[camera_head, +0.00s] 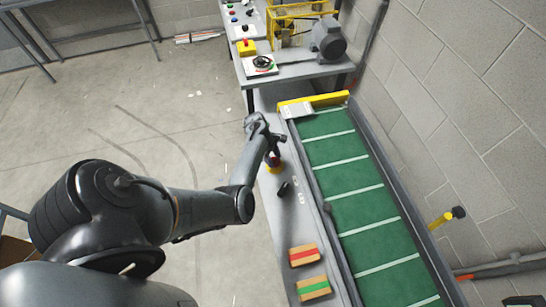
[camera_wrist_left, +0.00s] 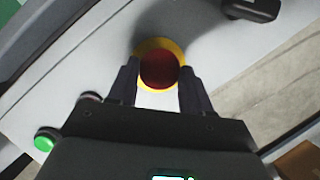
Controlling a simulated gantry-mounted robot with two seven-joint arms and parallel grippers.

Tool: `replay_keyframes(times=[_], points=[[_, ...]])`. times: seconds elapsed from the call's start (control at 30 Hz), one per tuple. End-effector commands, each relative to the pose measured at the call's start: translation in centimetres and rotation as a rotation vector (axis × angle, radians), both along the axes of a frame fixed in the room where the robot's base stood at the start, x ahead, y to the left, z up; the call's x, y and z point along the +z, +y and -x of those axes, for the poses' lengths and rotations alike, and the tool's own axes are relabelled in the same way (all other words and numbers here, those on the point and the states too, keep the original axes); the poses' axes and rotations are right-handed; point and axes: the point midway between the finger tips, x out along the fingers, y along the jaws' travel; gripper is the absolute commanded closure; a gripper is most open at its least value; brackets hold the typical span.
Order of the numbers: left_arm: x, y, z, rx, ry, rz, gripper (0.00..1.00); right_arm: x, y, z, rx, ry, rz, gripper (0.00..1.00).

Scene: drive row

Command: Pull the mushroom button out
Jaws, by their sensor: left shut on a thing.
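The red mushroom button (camera_wrist_left: 159,72) sits in a yellow ring (camera_wrist_left: 150,46) on a light grey panel in the left wrist view. My left gripper (camera_wrist_left: 159,68) is shut on it, with one dark finger on each side of the red head. In the head view the button (camera_head: 273,163) shows as a small red and yellow spot under my left gripper (camera_head: 273,150), partly hidden by it. I cannot tell how far the button stands out. My right gripper is in neither view.
A black switch handle (camera_head: 284,188) stands close to the button. A green button (camera_wrist_left: 45,142) is on the panel. Two taped boxes (camera_head: 304,254) lie on the grey ledge. A green conveyor belt (camera_head: 345,176) runs alongside. A table with machinery (camera_head: 327,38) stands beyond.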

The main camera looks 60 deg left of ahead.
Motion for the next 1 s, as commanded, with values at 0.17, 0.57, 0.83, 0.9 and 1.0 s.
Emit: replay_keyframes(times=[0.17, 0.57, 0.83, 0.9, 1.0], points=[[0.1, 0.0, 0.0, -0.001, -0.001, 0.001, 0.28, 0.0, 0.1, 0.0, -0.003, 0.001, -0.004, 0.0], [0.4, 0.2, 0.1, 0.0, 0.0, 0.0, 0.24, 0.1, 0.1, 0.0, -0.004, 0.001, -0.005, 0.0], [3.6, 1.4, 0.7, 0.001, -0.001, -0.003, 0.24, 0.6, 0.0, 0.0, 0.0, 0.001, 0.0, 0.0], [4.8, 1.8, 1.0, 0.002, 0.0, -0.003, 0.24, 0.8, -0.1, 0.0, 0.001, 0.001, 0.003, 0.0], [6.4, 2.4, 1.3, 0.001, 0.0, -0.004, 0.24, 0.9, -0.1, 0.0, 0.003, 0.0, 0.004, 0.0]])
